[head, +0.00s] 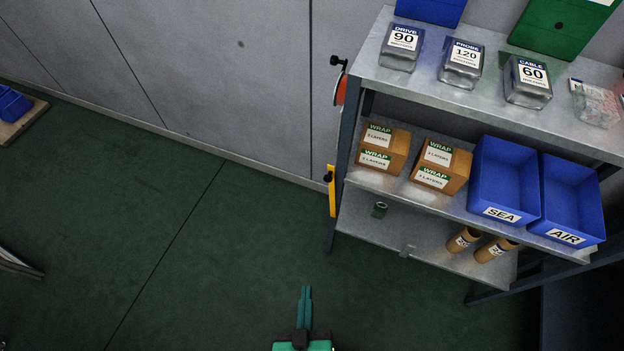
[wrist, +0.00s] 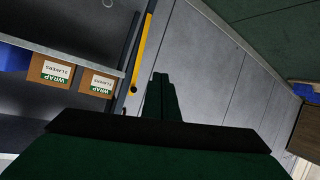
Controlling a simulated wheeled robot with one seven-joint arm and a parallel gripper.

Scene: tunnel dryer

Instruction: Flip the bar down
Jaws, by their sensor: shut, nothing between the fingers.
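A yellow bar (head: 331,192) stands upright along the left post of the metal shelf unit, with a dark knob on it. I cannot tell for certain that it is the task's bar. It also shows in the wrist view (wrist: 142,48) as a long, slanted yellow strip ending in a dark knob. My green gripper (head: 305,290) is shut and empty, below and left of the shelf unit in the head view. In the wrist view its fingers (wrist: 160,76) lie together, right of the yellow bar and apart from it.
The shelf unit (head: 440,88) holds labelled jars, brown WRAP boxes (head: 384,147), blue SEA (head: 503,180) and AIR bins, and brown rolls low down. A red disc (head: 341,90) and black knob are at its upper left. Green floor (head: 200,260) is clear left of it, before a grey wall.

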